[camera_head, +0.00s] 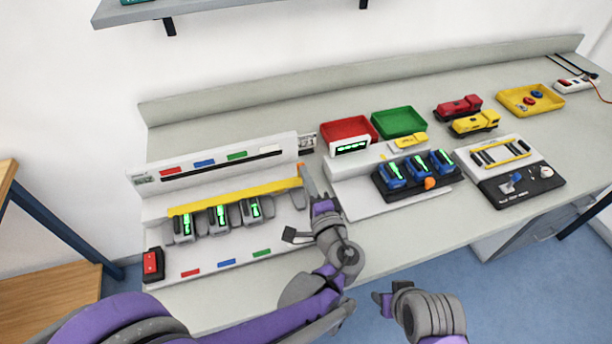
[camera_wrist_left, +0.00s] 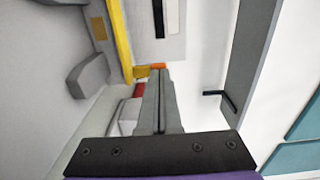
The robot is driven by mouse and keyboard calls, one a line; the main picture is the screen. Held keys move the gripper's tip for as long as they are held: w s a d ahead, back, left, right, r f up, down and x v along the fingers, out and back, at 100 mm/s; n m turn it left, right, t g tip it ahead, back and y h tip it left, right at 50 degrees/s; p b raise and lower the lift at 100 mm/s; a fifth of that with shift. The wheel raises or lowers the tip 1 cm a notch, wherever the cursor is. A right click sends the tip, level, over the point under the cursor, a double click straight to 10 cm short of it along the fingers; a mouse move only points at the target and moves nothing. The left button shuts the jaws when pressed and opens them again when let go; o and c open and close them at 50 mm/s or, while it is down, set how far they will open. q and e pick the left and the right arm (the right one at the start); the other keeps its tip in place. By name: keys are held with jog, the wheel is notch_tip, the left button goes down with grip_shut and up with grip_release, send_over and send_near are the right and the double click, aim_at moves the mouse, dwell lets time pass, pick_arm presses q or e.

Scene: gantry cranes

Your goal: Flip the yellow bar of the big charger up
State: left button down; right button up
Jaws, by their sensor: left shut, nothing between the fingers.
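The big charger (camera_head: 215,250) is the white station at the left of the bench. Its yellow bar (camera_head: 235,196) lies across it, just above several grey batteries (camera_head: 220,217) with green lights. My left gripper (camera_head: 305,178) is shut and empty at the bar's right end. In the left wrist view the shut fingers (camera_wrist_left: 158,95) reach up to the yellow bar's end (camera_wrist_left: 142,72) and a small orange tip; I cannot tell whether they touch. The bar also runs up the left of that view (camera_wrist_left: 120,40). My right gripper (camera_head: 383,302) is low in the head view, its fingers unclear.
A smaller charger (camera_head: 362,195) with blue batteries stands right of my left gripper. Red (camera_head: 348,127) and green (camera_head: 400,121) trays are behind it. A switch panel (camera_head: 510,170) is farther right. A wall shelf (camera_head: 200,8) hangs above. Bench between the stations is narrow.

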aim_at(301, 164)
pick_arm(q)
jog(key=shift+w+r+g+p, duration=0.1)
jog(key=shift+r+g+p, duration=0.05)
jog(key=shift+g+p, duration=0.2)
jog(key=shift+r, duration=0.1)
jog(key=shift+w+a+r+g+h+p, duration=0.15)
jog(key=shift+w+r+g+h+p, duration=0.2)
jog(key=shift+g+p, duration=0.5)
jog(key=g+p, duration=0.1)
jog(key=w+g+p, duration=0.1)
jog(key=h+p, duration=0.1)
jog(key=shift+w+a+r+g+p, duration=0.2)
jog(key=shift+a+r+g+p, duration=0.05)
jog(key=shift+r+g+p, duration=0.15)
jog(key=shift+w+a+g+h+p, duration=0.15)
jog(key=shift+w+g+h+p, duration=0.2)
jog(key=shift+g, duration=0.45)
jog(key=shift+w+a+f+g+p, duration=0.1)
jog(key=shift+w+g+p, duration=0.25)
jog(key=shift+g, duration=0.35)
jog(key=shift+f, duration=0.15)
jog(key=shift+s, duration=0.1)
